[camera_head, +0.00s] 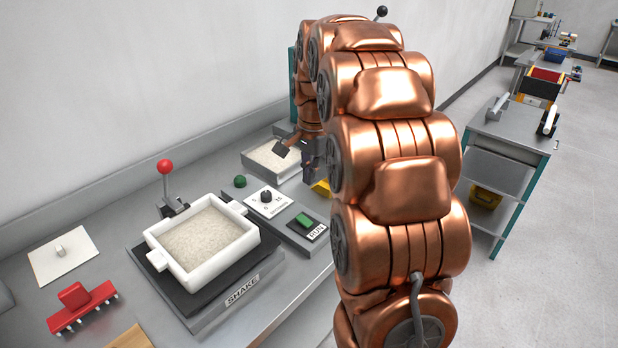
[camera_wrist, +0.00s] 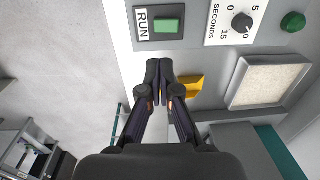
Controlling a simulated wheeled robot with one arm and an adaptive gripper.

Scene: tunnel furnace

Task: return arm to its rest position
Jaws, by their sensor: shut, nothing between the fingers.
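My copper-coloured arm fills the middle of the head view, reaching out over the bench. My gripper (camera_head: 310,155) is partly hidden behind the arm, near the far tray. In the wrist view my gripper (camera_wrist: 159,68) is shut and empty, its fingertips together just below the RUN panel (camera_wrist: 158,24). A yellow thing (camera_wrist: 190,90) shows behind the fingers; it also shows in the head view (camera_head: 321,187), partly hidden by my arm.
A white tray of pale grains (camera_head: 156,260) sits on the SHAKE plate (camera_head: 241,291). A red-knobbed lever (camera_head: 166,168), a dial panel (camera_head: 267,199) and a red comb-like tool (camera_head: 80,308) stand nearby. A grey cart (camera_head: 513,135) is on the right. Floor there is clear.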

